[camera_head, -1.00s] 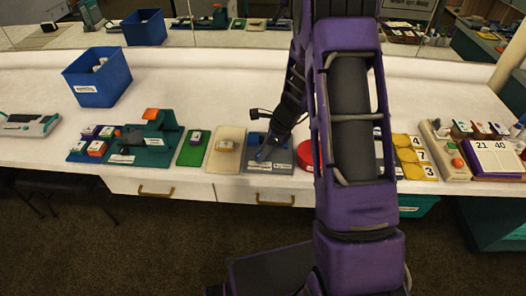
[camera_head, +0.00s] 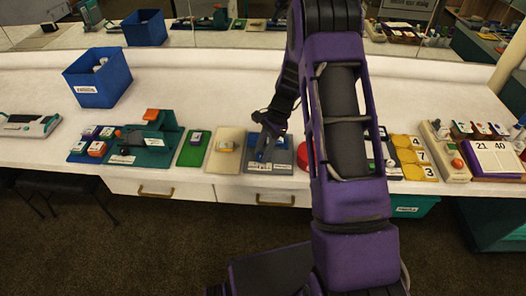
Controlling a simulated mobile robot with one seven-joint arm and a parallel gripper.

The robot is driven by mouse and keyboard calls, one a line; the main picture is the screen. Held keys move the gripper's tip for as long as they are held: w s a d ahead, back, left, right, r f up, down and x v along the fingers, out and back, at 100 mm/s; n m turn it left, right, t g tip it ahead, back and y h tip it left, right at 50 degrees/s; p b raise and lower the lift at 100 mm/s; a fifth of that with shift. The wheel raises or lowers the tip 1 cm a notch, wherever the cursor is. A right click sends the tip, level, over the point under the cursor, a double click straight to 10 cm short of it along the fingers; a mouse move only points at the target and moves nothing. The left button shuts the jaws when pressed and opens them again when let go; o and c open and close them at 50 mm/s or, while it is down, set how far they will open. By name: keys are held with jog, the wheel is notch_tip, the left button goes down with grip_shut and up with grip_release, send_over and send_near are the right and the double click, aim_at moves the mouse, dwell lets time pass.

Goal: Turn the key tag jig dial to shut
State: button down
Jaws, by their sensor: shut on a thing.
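The key tag jig appears to be the blue-grey board (camera_head: 284,168) on the white counter, with white label strips along its front edge. My gripper (camera_head: 262,153) points down over the board's left part. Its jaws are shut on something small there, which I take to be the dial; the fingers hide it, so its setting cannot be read. The labels are too small to read.
Left of the jig lie a cream board (camera_head: 226,160) with a yellow block and a green board (camera_head: 195,150). A red round thing (camera_head: 303,156) is close on the right, partly behind my purple arm. A blue bin (camera_head: 97,78) stands further back.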

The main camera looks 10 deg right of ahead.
jog(key=n+g, duration=0.1)
jog(key=n, duration=0.1)
jog(key=n+h, duration=0.1)
jog(key=n, duration=0.2)
jog(key=shift+w+a+n+g+b, duration=0.1)
jog(key=shift+w+n+g+b, duration=0.1)
jog(key=shift+n+g+b, duration=0.15)
jog(key=n+h, duration=0.1)
jog(key=n, duration=0.2)
jog(key=n+g+h, duration=0.1)
jog(key=n, duration=0.2)
jog(key=shift+w+a, duration=0.1)
jog(key=shift+a, duration=0.05)
jog(key=c, duration=0.5)
grip_release()
jog(key=v, duration=1.7)
jog(key=shift+w+a+r+p, duration=0.15)
jog(key=shift+w+r+p, duration=0.05)
jog(key=shift+w+p, duration=0.15)
